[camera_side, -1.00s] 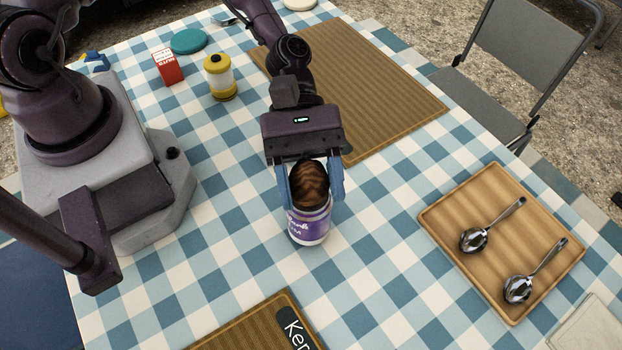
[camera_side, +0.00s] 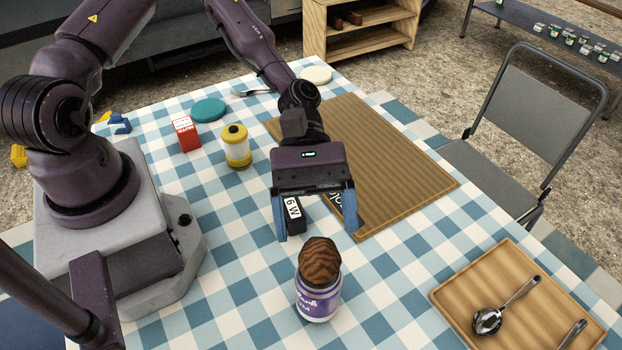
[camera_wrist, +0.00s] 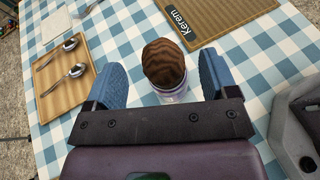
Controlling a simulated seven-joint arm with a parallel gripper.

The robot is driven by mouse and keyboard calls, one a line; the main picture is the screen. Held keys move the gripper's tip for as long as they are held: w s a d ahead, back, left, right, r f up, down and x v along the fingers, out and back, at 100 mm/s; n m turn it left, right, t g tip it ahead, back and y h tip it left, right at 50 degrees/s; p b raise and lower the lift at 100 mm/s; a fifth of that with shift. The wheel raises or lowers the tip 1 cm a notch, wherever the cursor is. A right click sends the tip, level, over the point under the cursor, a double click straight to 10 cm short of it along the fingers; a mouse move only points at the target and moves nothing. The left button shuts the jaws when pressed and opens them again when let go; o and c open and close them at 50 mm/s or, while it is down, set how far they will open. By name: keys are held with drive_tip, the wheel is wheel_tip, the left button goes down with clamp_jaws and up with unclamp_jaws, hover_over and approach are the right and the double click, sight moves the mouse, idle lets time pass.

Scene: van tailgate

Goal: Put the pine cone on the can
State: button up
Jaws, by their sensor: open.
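The brown, ridged pine cone (camera_side: 319,261) rests on top of the can (camera_side: 318,301), which has a purple and white label and stands upright on the checked cloth. My gripper (camera_side: 316,225) is open and empty, above and behind the can in the side view, apart from the pine cone. In the wrist view the pine cone (camera_wrist: 163,63) shows ahead between the two blue fingers (camera_wrist: 163,80), and it hides most of the can (camera_wrist: 173,96).
A wooden tray (camera_side: 450,295) with two spoons lies at the right. A brown mat (camera_side: 400,165) lies behind my gripper. A yellow-topped lantern (camera_side: 236,147), a red and white box (camera_side: 187,134) and a teal disc (camera_side: 208,110) stand at the back left. Cloth around the can is clear.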

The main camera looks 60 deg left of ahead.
drive_tip(key=a+r+m+t+y, duration=0.2)
drive_tip(key=a+m+y, duration=0.55)
drive_tip(key=a, duration=0.65)
drive_tip(key=s+a+r+m+t+y, duration=0.2)
drive_tip(key=a+r+m+t, duration=0.1)
drive_tip(key=r, duration=0.5)
drive_tip(key=s+a+r+m+t+y, duration=0.2)
drive_tip(key=r+t, duration=0.3)
drive_tip(key=r, duration=0.4)
drive_tip(key=shift+s+a+r+m+t+y, duration=0.2)
drive_tip(key=shift+s+a+m+t+y, duration=0.15)
drive_tip(key=shift+a+m+y, duration=0.15)
